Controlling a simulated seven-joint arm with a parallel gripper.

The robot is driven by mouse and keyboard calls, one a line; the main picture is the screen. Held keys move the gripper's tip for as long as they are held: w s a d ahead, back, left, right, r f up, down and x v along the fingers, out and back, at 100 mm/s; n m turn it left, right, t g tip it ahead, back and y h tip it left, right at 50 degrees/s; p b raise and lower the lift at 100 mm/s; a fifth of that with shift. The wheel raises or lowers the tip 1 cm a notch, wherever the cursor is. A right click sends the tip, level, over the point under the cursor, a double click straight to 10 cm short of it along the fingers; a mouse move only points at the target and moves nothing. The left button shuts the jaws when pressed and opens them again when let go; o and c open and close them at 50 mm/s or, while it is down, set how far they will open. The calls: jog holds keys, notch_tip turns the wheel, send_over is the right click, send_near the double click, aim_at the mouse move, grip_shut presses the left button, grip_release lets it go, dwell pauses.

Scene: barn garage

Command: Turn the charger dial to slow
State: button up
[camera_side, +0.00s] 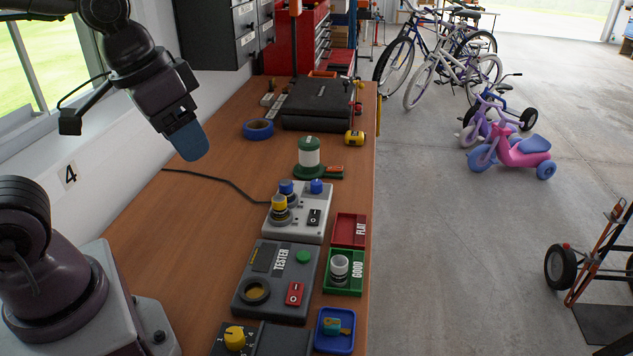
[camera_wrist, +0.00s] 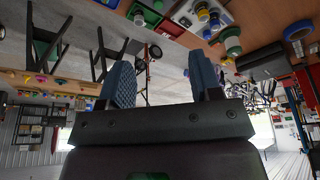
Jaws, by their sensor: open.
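My gripper (camera_side: 188,145) hangs high at the left of the bench, far from the devices. In the wrist view my gripper (camera_wrist: 162,82) has its two blue fingers apart with nothing between them. A light grey box (camera_side: 296,230) with a cable stands mid-bench and looks like the charger. It bears a blue knob (camera_side: 317,186), a black switch (camera_side: 315,217), and yellow-topped (camera_side: 279,203) and blue-topped (camera_side: 286,188) cylinders. A yellow dial (camera_side: 235,338) sits on a dark box at the bottom edge, partly cut off. I cannot read a slow mark on either.
A dark tester (camera_side: 248,300), red tray (camera_side: 349,228), green tray (camera_side: 352,281) holding a cylinder, and blue tray (camera_side: 322,342) crowd the near bench. A green-white canister (camera_side: 309,152), blue tape (camera_side: 258,129) and black case (camera_side: 318,103) stand farther back. The bench's left side is mostly clear.

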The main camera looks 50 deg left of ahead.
jog(key=w+a+f+m+t+y, duration=0.1)
jog(key=w+a+m+t+y, duration=0.3)
jog(key=w+a, duration=1)
jog(key=w+a+f+m+t+y, duration=0.1)
jog(key=w+a+f+m+y, duration=0.15)
jog(key=w+a+m, duration=1)
jog(key=w+d+f+m+t+h, duration=0.25)
jog(key=w+d, duration=0.25)
jog(key=w, duration=0.7)
jog(key=m+g+h, duration=0.4)
jog(key=m+g, duration=0.8)
jog(key=m, duration=0.3)
send_near(316, 182)
jog(key=shift+t, duration=0.35)
jog(key=f, duration=0.9)
jog(key=shift+s+d+f, duration=0.1)
jog(key=shift+s+f, duration=0.2)
jog(key=shift+f, duration=0.05)
jog(key=c, duration=0.9)
